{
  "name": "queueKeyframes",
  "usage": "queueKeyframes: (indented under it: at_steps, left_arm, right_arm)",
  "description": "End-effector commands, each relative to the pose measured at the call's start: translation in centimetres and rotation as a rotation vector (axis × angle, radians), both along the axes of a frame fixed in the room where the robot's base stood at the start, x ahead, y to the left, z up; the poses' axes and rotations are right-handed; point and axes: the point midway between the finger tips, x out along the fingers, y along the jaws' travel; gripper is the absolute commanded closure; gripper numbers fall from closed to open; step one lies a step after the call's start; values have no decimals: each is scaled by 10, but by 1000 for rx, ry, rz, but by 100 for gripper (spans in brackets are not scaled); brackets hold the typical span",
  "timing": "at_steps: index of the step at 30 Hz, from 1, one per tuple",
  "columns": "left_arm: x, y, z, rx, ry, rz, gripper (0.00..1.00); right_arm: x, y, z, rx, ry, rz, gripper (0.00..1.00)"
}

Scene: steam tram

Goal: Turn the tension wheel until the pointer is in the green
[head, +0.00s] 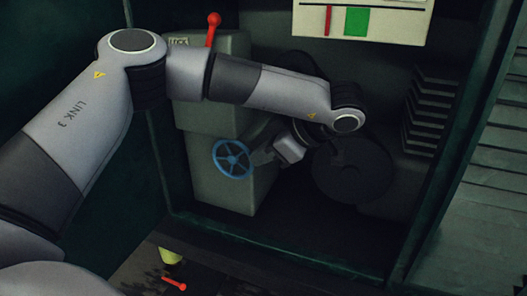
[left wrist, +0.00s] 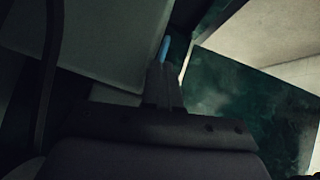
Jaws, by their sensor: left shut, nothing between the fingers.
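The gauge (head: 390,22) is a cream panel at the top, cut off by the frame. Its red pointer (head: 328,20) stands left of the green zone (head: 357,22), apart from it. My right gripper is not in view.
A lever with a red knob (head: 213,20) stands on top of the housing (head: 212,105). Dark fins (head: 428,110) line the right wall. A red-handled item (head: 174,284) lies low in front. The cabinet floor's front is clear.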

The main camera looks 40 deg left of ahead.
Motion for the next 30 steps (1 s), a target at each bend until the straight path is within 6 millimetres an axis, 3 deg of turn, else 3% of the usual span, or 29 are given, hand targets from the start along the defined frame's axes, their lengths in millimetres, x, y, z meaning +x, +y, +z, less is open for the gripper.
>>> queueKeyframes:
  at_steps: [15,30]
  left_arm:
    - [-1,4,-19,0,2,2,100]
    - [-1,6,-22,1,1,4,100]
  right_arm:
    - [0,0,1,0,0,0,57]
    - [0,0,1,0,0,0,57]
